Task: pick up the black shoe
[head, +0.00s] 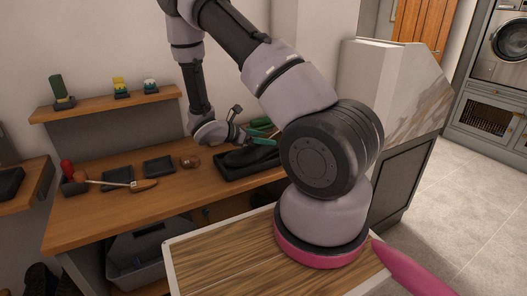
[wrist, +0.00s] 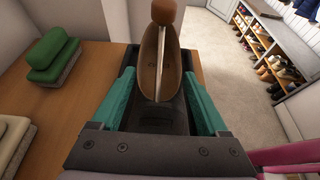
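The black shoe (head: 252,156) lies in a black tray (head: 232,177) on the wooden bench, partly hidden by my arm in the head view. In the wrist view the dark shoe (wrist: 161,118) shows its brown inside, with a pale rod and a brown wooden knob along it. My gripper (wrist: 159,80) has teal fingers, standing apart on the left and right of the shoe. The gripper looks open. I cannot tell whether either finger touches the shoe. In the head view my gripper (head: 264,141) is mostly hidden, close above the tray.
A green brush (wrist: 54,54) and a pale brush (wrist: 12,138) lie left of the tray. A brown ball-like object (head: 190,161), small dark trays (head: 159,166) and a hammer-like tool (head: 118,183) lie on the bench (head: 150,205). A shelf (head: 108,106) stands above the bench.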

